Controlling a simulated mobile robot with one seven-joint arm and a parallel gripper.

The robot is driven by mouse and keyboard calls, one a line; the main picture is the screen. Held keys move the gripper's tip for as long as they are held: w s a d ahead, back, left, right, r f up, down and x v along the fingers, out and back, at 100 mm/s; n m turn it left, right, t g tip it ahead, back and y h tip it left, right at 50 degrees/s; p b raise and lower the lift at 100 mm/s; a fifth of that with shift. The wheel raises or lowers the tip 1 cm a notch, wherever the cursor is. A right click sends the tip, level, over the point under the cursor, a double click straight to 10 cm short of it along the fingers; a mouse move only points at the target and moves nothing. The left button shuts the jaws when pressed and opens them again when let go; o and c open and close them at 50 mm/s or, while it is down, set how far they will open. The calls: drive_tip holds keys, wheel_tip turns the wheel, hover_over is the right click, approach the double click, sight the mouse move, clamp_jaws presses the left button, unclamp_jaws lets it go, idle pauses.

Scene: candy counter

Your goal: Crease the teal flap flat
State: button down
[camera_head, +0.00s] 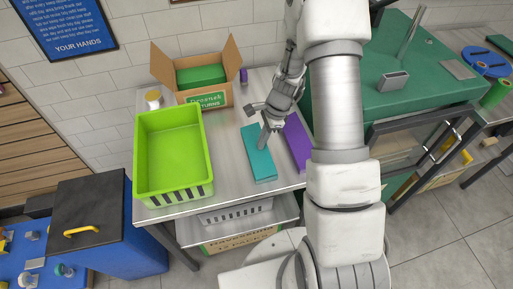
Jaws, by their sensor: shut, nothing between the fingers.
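The teal flap (259,163) shows as a long teal rectangle on the metal table, running from near the table's middle toward its front edge. It looks nearly flat; any slight lift or fold is too small to tell. My gripper (264,143) is shut and empty, pointing down at the right side of the teal piece near its far half. I cannot tell if the fingertips touch it. A purple piece (296,143) lies just to the right, partly hidden behind my arm.
A lime green crate (139,150) stands on the table's left. An open cardboard box (228,75) with a green item inside stands at the back, beside a small white-and-yellow jar (153,98). Bare table (226,165) lies between crate and teal piece. A green machine (425,75) is at right.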

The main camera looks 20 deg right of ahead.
drive_tip(key=shift+f, duration=0.1)
drive_tip(key=shift+d+f+b, duration=0.15)
drive_tip(key=shift+f+b, duration=0.2)
drive_tip(key=shift+b, duration=0.05)
drive_tip(key=shift+a+p+v, duration=0.15)
drive_tip(key=shift+p+v, duration=1.2)
drive_tip(key=shift+v, duration=0.4)
drive_tip(key=shift+a+p+v, duration=0.2)
drive_tip(key=shift+p+v, duration=1.15)
drive_tip(key=shift+v, duration=0.45)
drive_tip(key=shift+r, duration=0.1)
